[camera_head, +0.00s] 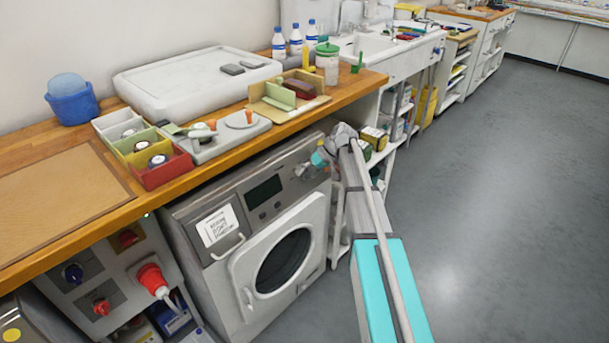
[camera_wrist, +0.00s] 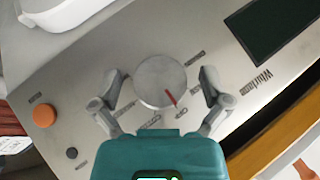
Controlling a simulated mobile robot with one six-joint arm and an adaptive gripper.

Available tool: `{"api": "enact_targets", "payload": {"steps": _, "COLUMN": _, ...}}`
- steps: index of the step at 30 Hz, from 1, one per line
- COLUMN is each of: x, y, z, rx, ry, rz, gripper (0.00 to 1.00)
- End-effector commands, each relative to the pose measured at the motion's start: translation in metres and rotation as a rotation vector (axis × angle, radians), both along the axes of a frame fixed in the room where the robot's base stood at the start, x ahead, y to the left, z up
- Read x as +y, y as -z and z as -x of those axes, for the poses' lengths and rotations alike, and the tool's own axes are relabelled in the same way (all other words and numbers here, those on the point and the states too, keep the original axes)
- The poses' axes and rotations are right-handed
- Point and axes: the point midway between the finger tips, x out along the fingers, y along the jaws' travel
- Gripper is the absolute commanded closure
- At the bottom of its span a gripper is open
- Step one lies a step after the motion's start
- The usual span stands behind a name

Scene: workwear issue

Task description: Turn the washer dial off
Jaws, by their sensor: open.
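The washer (camera_head: 213,270) stands under the wooden counter, with its control panel along the top front. Its round silver dial (camera_wrist: 158,76) is near the panel's right end in the head view (camera_head: 302,170). In the wrist view the dial's red mark points down and right, towards a short label (camera_wrist: 181,111) too small to read surely. Other labels ring the dial. My gripper (camera_wrist: 160,84) is open, with one finger on each side of the dial. Gaps show between the fingers and the dial. It also shows at the panel in the head view (camera_head: 313,163).
An orange button (camera_wrist: 43,115) and a small dark button (camera_wrist: 71,153) lie left of the dial in the wrist view. A dark display (camera_wrist: 270,28) is at upper right. The counter edge (camera_head: 230,149) overhangs the panel. Open floor (camera_head: 480,200) lies to the right.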

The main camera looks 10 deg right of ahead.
Motion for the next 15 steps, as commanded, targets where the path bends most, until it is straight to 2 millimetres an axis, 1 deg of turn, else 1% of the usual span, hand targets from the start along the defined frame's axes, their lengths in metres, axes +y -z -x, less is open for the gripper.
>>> {"api": "enact_targets", "payload": {"steps": 12, "x": -0.0003, "y": 0.0, "z": -0.0008, "rx": -0.002, "ry": 0.001, "rz": 0.0, "gripper": 0.0}}
{"api": "enact_targets", "payload": {"steps": 15, "x": 0.0009, "y": 0.0007, "z": 0.0031, "rx": 0.002, "ry": 0.004, "rz": 0.006, "gripper": 0.0}}
